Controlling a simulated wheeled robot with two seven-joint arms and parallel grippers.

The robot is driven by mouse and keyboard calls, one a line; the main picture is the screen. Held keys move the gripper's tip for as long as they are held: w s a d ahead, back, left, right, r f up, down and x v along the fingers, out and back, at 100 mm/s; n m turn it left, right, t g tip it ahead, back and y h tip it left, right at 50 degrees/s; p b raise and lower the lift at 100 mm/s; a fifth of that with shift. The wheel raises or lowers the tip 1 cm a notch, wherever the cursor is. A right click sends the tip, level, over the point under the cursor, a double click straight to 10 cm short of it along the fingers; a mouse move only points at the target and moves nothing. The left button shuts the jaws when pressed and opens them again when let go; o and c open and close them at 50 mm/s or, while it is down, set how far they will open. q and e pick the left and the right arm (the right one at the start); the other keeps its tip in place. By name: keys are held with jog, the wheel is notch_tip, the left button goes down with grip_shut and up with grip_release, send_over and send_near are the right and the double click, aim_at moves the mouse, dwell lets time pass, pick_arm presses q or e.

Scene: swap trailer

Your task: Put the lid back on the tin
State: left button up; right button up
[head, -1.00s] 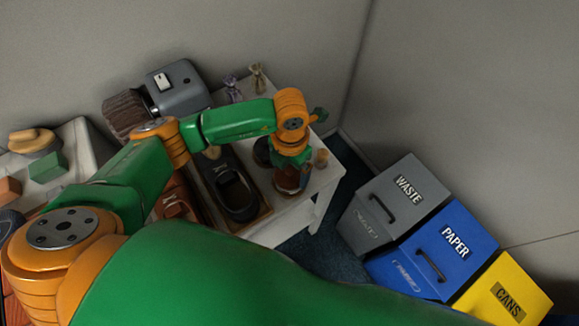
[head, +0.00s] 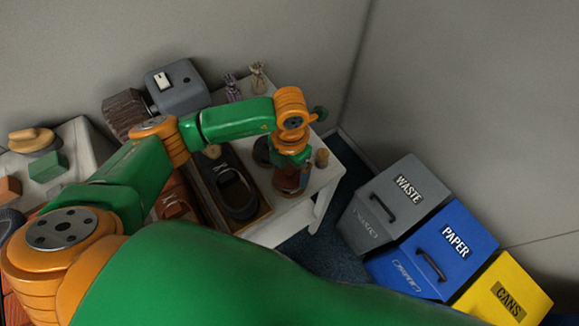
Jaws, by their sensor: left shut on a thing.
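A brownish round tin (head: 287,181) stands near the right edge of the white table, directly below my left gripper. My left gripper (head: 291,163) points down over it, its fingers largely hidden by the wrist and small in this view. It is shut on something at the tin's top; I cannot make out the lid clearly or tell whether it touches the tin. My right gripper is not in view.
A tray with dark shoes (head: 236,194) lies left of the tin. A small brown jar (head: 321,158) stands close on its right, and a dark round thing (head: 262,152) behind. A grey polishing machine (head: 180,88) is at the back left. Bins (head: 399,204) stand on the floor at right.

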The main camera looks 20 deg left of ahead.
pick_arm(q)
jog(key=shift+f+b, duration=0.2)
jog(key=shift+b, duration=0.2)
dwell(0.8)
dwell(0.4)
jog(key=o, duration=1.1)
notch_tip(320, 180, up, 7)
jog(key=p, duration=0.5)
jog(key=shift+r, duration=0.1)
grip_shut()
jog(key=shift+f, duration=0.2)
dwell(0.7)
